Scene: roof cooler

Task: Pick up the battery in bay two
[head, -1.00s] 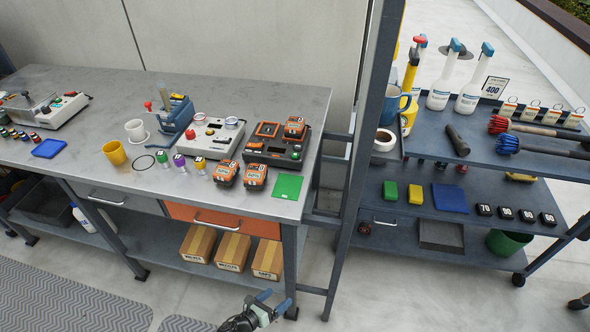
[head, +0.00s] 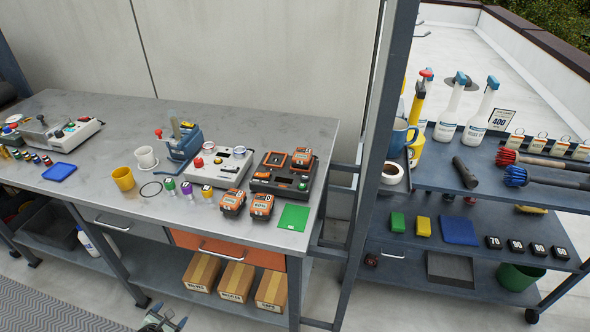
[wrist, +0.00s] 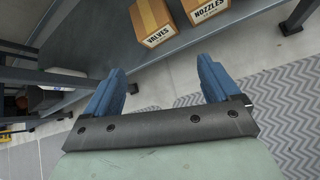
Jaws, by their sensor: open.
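A dark charger (head: 268,187) with orange-framed bays stands at the right end of the grey workbench in the head view. An orange and black battery (head: 302,157) sits in its back right bay. The bay numbers are too small to read. Two more such batteries stand on the bench in front of the charger, a left one (head: 233,202) and a right one (head: 262,206). My gripper (head: 168,322) is at the bottom edge, low in front of the bench and well away from the charger. In the wrist view my gripper (wrist: 160,68) has its blue fingers wide apart with nothing between them.
A green mat (head: 294,217) lies at the bench's front right corner. A white control box (head: 216,166) stands left of the charger. Cardboard boxes (head: 237,281) sit on the lower shelf. A dark upright post (head: 372,150) rises between the bench and the right-hand shelf rack.

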